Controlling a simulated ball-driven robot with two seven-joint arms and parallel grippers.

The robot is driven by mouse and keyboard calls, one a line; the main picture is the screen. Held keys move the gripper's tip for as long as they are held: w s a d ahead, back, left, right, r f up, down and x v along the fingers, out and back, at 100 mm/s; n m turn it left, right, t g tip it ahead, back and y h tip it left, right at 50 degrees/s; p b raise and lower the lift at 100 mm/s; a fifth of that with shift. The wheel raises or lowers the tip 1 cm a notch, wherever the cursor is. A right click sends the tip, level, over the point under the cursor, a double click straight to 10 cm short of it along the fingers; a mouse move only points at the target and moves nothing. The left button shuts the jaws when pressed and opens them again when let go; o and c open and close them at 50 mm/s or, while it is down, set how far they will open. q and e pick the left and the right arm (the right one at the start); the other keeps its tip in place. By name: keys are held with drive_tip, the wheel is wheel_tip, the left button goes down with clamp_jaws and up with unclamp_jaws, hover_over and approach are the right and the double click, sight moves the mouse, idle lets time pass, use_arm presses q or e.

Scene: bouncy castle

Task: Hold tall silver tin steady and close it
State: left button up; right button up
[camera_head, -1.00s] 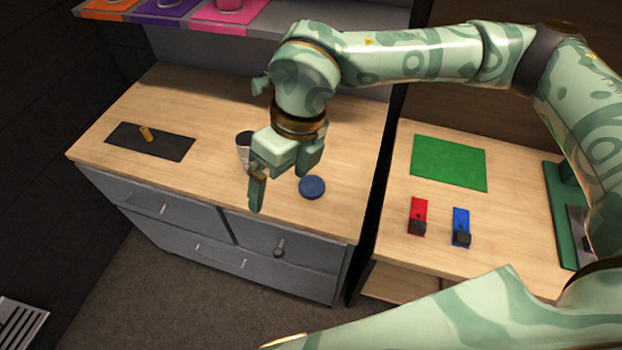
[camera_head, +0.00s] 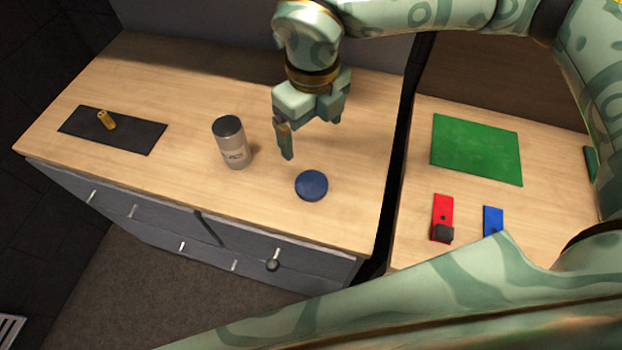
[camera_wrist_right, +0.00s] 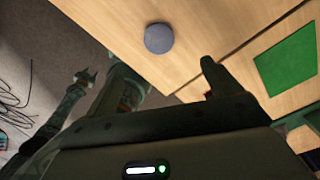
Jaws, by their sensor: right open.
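The tall silver tin (camera_head: 235,153) stands upright on the wooden counter, with a dark top; I cannot tell whether that is an opening or a cover. A round blue disc, lid-like (camera_head: 311,185), lies flat to its right and nearer the front edge. The disc also shows in the right wrist view (camera_wrist_right: 158,39). My right gripper (camera_head: 311,137) is open and empty, above the counter behind the disc and right of the tin, touching neither. In the right wrist view, a small claw shape (camera_wrist_right: 85,76) at the left may be my left gripper; its jaws are unclear.
A black mat (camera_head: 85,125) with a small yellow-brown piece (camera_head: 106,120) lies on the counter's left. Beyond a dark gap, the right-hand table holds a green mat (camera_head: 477,148), a red item (camera_head: 442,212) and a blue item (camera_head: 493,219). Counter around the tin is clear.

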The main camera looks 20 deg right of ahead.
drive_tip(key=b, duration=0.2)
hover_over(312, 183)
wheel_tip(312, 183, down, 11)
idle(0.4)
wheel_tip(312, 183, down, 5)
drive_tip(key=shift+a+f+b, duration=0.1)
drive_tip(key=shift+f+b, duration=0.05)
drive_tip(key=shift+b, duration=0.2)
drive_tip(key=shift+c, duration=0.2)
drive_tip(key=c, duration=1)
